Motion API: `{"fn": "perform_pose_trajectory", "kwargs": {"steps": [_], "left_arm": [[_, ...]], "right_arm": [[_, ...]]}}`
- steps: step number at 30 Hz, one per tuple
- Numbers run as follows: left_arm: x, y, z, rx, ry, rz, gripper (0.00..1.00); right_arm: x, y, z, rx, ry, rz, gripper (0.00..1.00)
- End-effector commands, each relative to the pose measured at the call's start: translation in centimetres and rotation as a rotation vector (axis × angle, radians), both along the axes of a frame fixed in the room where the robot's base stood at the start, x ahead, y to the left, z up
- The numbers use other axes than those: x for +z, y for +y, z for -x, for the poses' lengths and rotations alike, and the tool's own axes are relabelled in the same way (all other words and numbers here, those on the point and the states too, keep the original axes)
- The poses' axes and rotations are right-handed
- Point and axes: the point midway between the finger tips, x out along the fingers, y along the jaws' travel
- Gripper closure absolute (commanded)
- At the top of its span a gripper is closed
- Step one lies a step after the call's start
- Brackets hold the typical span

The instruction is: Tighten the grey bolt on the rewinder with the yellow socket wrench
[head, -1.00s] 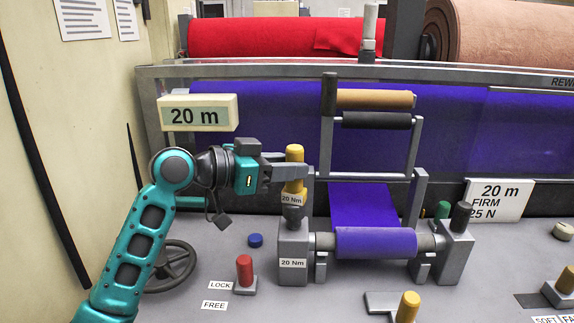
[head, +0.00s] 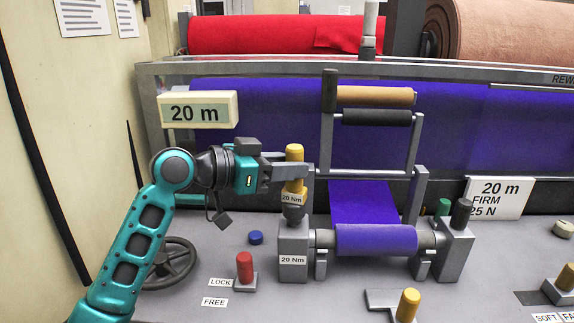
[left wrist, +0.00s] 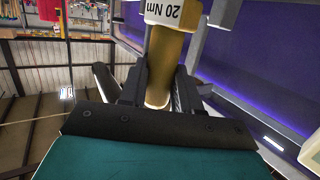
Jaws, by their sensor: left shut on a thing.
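The yellow socket wrench (head: 294,153) stands upright over the left grey block of the rewinder (head: 293,250). My left gripper (head: 299,172) comes in from the left and is shut on the wrench's yellow handle. The wrench carries a "20 Nm" tag, which also shows in the left wrist view with the yellow handle (left wrist: 163,65) between my fingers. The wrench's dark socket (head: 293,213) sits at the top of the block, which has a "20 Nm" label. The grey bolt is hidden under the socket. My right gripper is not in view.
A violet felt roll (head: 376,240) lies on the spindle right of the wrench, below a frame with brown and black rollers (head: 375,97). A red lever (head: 245,268) stands by the LOCK and FREE labels. A blue button (head: 256,238) and a handwheel (head: 172,265) are nearby.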

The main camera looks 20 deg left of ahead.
Motion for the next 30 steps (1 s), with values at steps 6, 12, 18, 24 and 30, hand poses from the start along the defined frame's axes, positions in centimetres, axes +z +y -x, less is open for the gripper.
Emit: {"fn": "perform_pose_trajectory", "kwargs": {"steps": [6, 12, 18, 24, 30], "left_arm": [[-0.57, -0.01, 0.00, -0.001, 0.004, -0.002, 1.00], [-0.72, -0.03, 0.01, -0.002, 0.007, -0.004, 1.00], [-0.92, -0.04, 0.02, -0.002, 0.010, -0.005, 1.00], [-0.95, -0.05, 0.02, -0.002, 0.010, -0.005, 1.00], [-0.96, -0.05, 0.02, -0.002, 0.010, -0.005, 1.00]], "right_arm": [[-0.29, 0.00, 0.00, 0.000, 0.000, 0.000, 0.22], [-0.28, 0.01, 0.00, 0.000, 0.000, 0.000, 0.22], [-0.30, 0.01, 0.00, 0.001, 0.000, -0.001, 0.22], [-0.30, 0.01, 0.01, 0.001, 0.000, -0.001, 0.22], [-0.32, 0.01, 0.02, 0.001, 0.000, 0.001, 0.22]]}}
